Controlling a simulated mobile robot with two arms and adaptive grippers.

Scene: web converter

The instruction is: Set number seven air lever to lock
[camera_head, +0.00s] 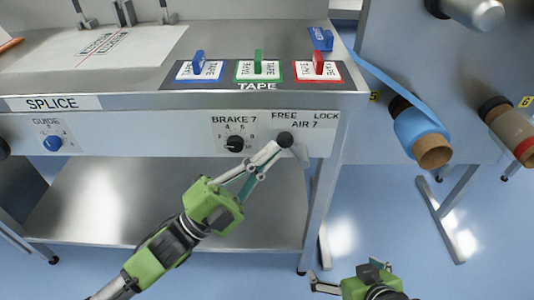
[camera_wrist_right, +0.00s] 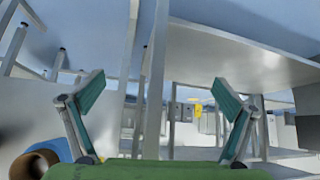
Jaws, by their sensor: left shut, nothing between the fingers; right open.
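The AIR 7 lever (camera_head: 285,139) shows as a dark round knob on the front panel, below the FREE and LOCK label (camera_head: 305,119). FREE is printed on the left and LOCK on the right. My left gripper (camera_head: 276,147) is shut and empty, with its fingertips at the knob from the lower left. Whether they touch it, and which way the lever points, I cannot tell. My right gripper (camera_head: 340,278) is low at the bottom of the head view, away from the panel. In the right wrist view it (camera_wrist_right: 160,82) is open, with nothing between the fingers.
The BRAKE 7 dial (camera_head: 235,143) is just left of the lever, and the blue GUIDE knob (camera_head: 53,143) is far left. Blue, green and red tape holders (camera_head: 258,70) stand on the table above. A blue roll (camera_head: 415,130) is at right. Floor is open below right.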

